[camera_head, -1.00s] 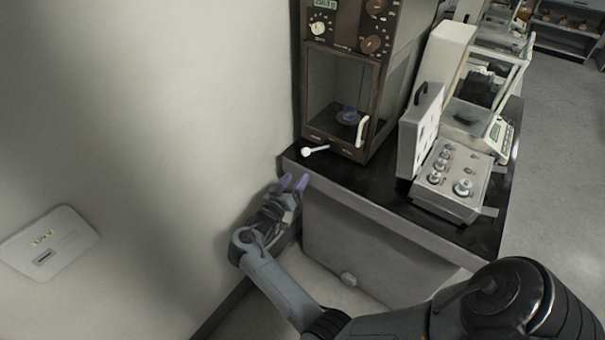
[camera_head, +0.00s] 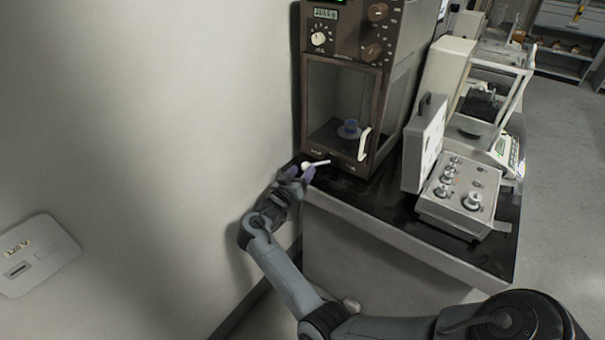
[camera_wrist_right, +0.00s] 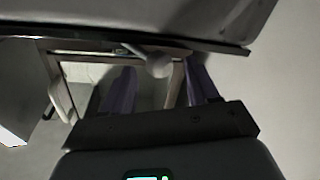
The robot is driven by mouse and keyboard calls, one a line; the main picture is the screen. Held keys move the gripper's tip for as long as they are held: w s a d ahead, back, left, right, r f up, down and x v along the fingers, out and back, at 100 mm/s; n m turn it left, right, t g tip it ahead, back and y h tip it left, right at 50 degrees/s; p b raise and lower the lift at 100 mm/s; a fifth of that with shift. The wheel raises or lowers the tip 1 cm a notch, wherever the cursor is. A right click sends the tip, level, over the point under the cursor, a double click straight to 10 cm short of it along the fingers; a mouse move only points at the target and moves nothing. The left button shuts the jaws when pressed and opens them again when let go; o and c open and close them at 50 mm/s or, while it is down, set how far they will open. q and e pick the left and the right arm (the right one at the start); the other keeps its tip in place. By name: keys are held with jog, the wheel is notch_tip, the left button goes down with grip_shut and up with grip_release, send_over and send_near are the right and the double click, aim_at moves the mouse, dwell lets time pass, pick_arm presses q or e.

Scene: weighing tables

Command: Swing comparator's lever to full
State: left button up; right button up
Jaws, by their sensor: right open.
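The comparator (camera_head: 352,60) is a tall brown cabinet with dials, a small display and a glass-fronted chamber. My left gripper is not in view.
The black bench top (camera_head: 400,206) carries a grey box with several knobs (camera_head: 462,195) and an upright lid (camera_head: 424,143). A glass-cased balance (camera_head: 490,110) stands behind it. A pale wall (camera_head: 150,120) stands close to the left of my right arm.

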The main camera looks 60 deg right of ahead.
jog(key=shift+w+d, duration=0.1)
jog(key=shift+d, duration=0.55)
grip_shut()
